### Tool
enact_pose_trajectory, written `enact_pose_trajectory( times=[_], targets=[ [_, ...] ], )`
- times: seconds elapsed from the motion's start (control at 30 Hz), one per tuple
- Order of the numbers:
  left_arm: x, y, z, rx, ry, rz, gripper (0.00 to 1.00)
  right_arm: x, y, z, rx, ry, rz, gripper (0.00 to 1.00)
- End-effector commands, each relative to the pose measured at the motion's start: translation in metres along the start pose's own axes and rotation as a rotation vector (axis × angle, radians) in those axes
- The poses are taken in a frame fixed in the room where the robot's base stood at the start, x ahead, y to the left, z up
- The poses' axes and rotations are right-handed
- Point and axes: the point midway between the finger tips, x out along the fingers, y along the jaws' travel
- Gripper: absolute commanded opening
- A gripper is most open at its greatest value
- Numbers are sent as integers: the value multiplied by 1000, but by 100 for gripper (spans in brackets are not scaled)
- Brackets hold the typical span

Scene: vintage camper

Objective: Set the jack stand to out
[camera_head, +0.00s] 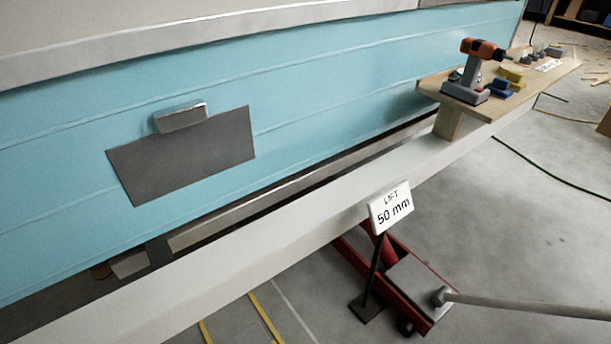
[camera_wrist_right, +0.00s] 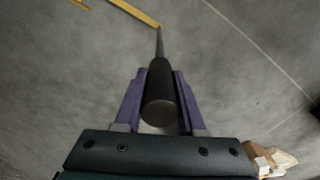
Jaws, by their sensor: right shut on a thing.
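In the head view a red floor jack (camera_head: 400,280) stands on the floor, partly under the pale beam (camera_head: 240,255) along the camper's lower edge. Its pale pole handle (camera_head: 530,306) runs out of the right side of the picture. In the right wrist view my right gripper (camera_wrist_right: 160,76) is shut on a dark cylindrical handle grip (camera_wrist_right: 160,105), with a thin rod leading away from it. I cannot tell for sure that this is the jack's handle end. No separate jack stand is clearly visible. My left gripper is out of view.
A sign reading "LIFT 50 mm" (camera_head: 391,207) stands on a thin post in front of the jack. A wooden bench (camera_head: 520,105) with an orange drill (camera_head: 478,50) is at upper right. Blue camper siding (camera_head: 320,90) fills the left. Grey floor (camera_head: 520,225) is mostly clear at right.

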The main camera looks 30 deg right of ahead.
Motion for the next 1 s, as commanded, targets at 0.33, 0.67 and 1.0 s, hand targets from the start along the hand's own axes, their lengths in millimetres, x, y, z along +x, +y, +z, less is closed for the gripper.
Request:
enact_pose_trajectory(
  times=[0.33, 0.67, 1.0],
  targets=[
    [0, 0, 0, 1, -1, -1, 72, 1, -7, -3, 1, 2, 0, 0],
    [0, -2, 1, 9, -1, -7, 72, 2, -7, -2, 1, -1, -1, 56],
    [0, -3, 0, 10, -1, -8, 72, 1, -6, -2, 1, -1, -1, 69]
  ],
)
